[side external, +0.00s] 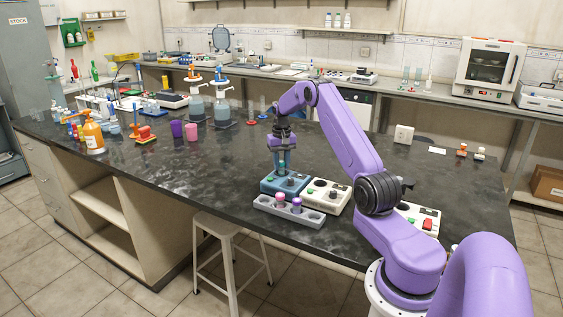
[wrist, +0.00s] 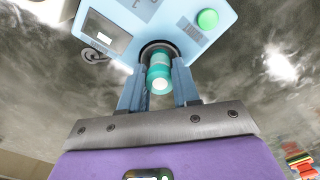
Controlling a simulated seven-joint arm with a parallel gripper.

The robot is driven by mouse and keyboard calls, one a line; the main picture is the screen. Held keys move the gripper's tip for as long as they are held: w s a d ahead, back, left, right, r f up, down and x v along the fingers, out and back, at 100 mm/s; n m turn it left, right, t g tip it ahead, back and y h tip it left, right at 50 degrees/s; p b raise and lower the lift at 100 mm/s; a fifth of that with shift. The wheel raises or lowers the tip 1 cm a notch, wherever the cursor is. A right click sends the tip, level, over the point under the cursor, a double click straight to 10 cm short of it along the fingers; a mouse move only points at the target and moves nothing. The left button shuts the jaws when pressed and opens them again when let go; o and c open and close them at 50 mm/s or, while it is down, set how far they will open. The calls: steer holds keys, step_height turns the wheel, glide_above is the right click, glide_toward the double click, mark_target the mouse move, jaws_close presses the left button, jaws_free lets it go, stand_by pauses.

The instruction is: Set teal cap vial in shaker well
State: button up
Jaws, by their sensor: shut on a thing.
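The teal cap vial (wrist: 160,74) is between the two fingers of my gripper (wrist: 158,78), which is shut on it. In the wrist view the vial's far end lines up with the dark round well (wrist: 158,46) of the light blue shaker (wrist: 118,17). I cannot tell how deep the vial sits in the well. In the side view my gripper (side external: 283,163) points down right over the blue shaker (side external: 271,188). The fingers partly hide the vial and the well there.
A grey rack (side external: 262,204) with a pink-capped vial (side external: 280,199) and a purple-capped vial (side external: 296,205) stands in front of the shaker. A white device (side external: 333,205) is close on its right.

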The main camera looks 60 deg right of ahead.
steer(key=shift+f, duration=0.55)
steer(key=o, duration=1.3)
steer(key=shift+r, duration=0.15)
steer(key=shift+r, duration=2.85)
